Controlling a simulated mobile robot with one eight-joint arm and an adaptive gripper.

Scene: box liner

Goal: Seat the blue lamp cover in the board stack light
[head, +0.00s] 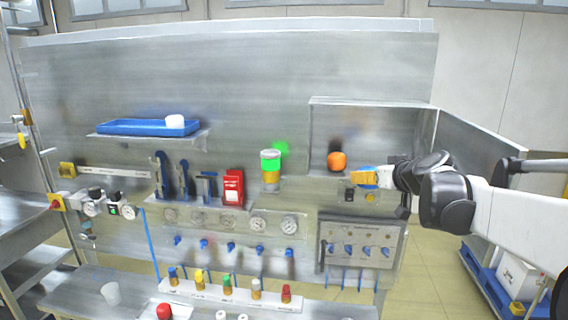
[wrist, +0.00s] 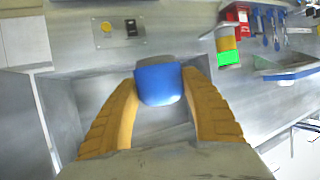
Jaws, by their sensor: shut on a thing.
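The blue lamp cover (wrist: 158,85) sits between the two yellow fingers of my gripper (wrist: 160,95) in the wrist view. In the head view my gripper (head: 364,179) is shut on it, in front of the open box at the right of the board, and the blue cover shows only as a small patch. The board stack light (head: 270,168) stands on a small ledge left of my gripper, apart from it. It has an amber section below a lit green section and a pale grey top. The stack light also shows at the upper right of the wrist view (wrist: 228,48).
An orange round object (head: 337,160) sits in the open box (head: 385,120). A blue tray (head: 140,127) with a white piece is on the upper left shelf. Gauges and colored knobs are below.

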